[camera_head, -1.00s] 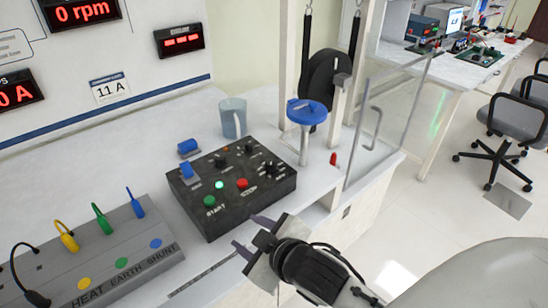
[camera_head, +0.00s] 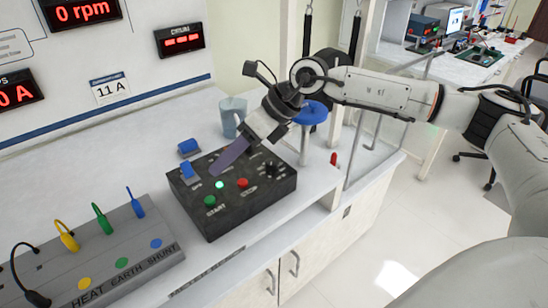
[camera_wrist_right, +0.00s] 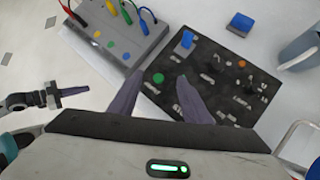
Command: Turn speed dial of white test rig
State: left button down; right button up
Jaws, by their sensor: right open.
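The black control box (camera_head: 245,205) lies on the white bench. It carries a green button (camera_head: 209,201), a lit green lamp (camera_head: 219,184), a red button (camera_head: 243,183) and several small black knobs (camera_head: 270,167). The labels are too small to tell which knob is the speed dial. My right gripper (camera_head: 228,157) is over the box's back part and hides some knobs. In the right wrist view its two fingers (camera_wrist_right: 158,88) are apart and empty, one over the box's green-button end. My left gripper (camera_wrist_right: 75,91) shows at the left of the right wrist view; its jaws are unclear.
A grey terminal block (camera_head: 120,250) with coloured plugs stands left of the box. A blue-grey mug (camera_head: 232,106) is behind it. A blue round-topped post (camera_head: 305,150) and a clear panel (camera_head: 375,145) stand at the right. Red displays (camera_head: 80,12) hang behind.

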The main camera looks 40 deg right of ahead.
aim_at(272, 162)
jog(key=d+m+h, duration=0.1)
jog(key=d+h, duration=0.4)
jog(key=d, duration=1)
jog(key=shift+g, duration=0.3)
jog(key=x, duration=0.8)
jog(key=shift+s+a+f, duration=0.1)
jog(key=shift+f, duration=0.1)
jog(key=shift+f+p, duration=0.3)
jog(key=shift+f, duration=0.15)
jog(key=shift+c, duration=0.2)
jog(key=c, duration=1)
